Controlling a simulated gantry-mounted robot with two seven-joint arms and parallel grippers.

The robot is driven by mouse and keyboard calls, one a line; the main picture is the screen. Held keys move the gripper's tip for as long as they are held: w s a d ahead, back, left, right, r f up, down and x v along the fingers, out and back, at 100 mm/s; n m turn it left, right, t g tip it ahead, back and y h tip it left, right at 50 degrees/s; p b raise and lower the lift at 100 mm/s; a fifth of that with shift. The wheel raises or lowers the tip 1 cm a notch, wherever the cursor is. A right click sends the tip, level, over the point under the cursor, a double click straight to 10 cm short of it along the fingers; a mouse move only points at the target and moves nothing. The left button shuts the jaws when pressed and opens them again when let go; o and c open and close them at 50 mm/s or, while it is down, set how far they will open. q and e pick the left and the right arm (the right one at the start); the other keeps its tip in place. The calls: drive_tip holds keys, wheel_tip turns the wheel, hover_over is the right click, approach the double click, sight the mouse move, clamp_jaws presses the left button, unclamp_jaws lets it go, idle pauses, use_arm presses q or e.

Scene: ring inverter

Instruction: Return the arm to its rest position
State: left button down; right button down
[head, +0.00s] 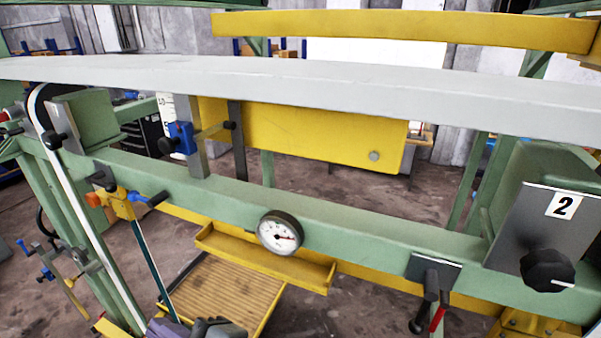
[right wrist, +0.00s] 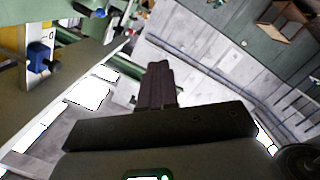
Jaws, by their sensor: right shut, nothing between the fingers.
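My right gripper (right wrist: 158,72) shows in the right wrist view with its dark fingers together and nothing between them. In the head view a small part of my right gripper (head: 208,326) shows at the bottom edge, left of the middle, in front of the slatted platform. The rest of it and its arm are cut off by the frame. It looks apart from the green beam and the gauge. My left gripper is not in view.
A green beam (head: 345,218) crosses the head view with a round gauge (head: 280,232), a black knob (head: 547,270) and levers. A grey bar (head: 300,88) runs above it. A yellow tray (head: 262,260) and a slatted platform (head: 225,292) lie below. A blue clamp (right wrist: 42,57) shows at left in the wrist view.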

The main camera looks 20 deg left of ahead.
drive_tip(key=w+d+f+m+t+h, duration=0.5)
drive_tip(key=d+f+m, duration=0.3)
drive_tip(key=d, duration=0.3)
drive_tip(key=w+d+f+m+t+h, duration=0.35)
drive_tip(key=w+d+f+m, duration=0.4)
drive_tip(key=d, duration=0.35)
drive_tip(key=s+d+f+m+g+h, duration=0.2)
drive_tip(key=s+d+f+m+h, duration=0.25)
drive_tip(key=d+f, duration=0.8)
drive_tip(key=s+d+f+m+g+h, duration=0.1)
drive_tip(key=s+d+f+g, duration=0.1)
drive_tip(key=s+d+f, duration=0.2)
drive_tip(key=s+d+f+m+g+h, duration=0.1)
drive_tip(key=s+d+f+g+h, duration=0.1)
drive_tip(key=s+d, duration=0.7)
wheel_tip(320, 180, down, 3)
drive_tip(key=shift+s+r+g, duration=0.1)
drive_tip(key=shift+s+g, duration=0.55)
drive_tip(key=shift+s, duration=0.05)
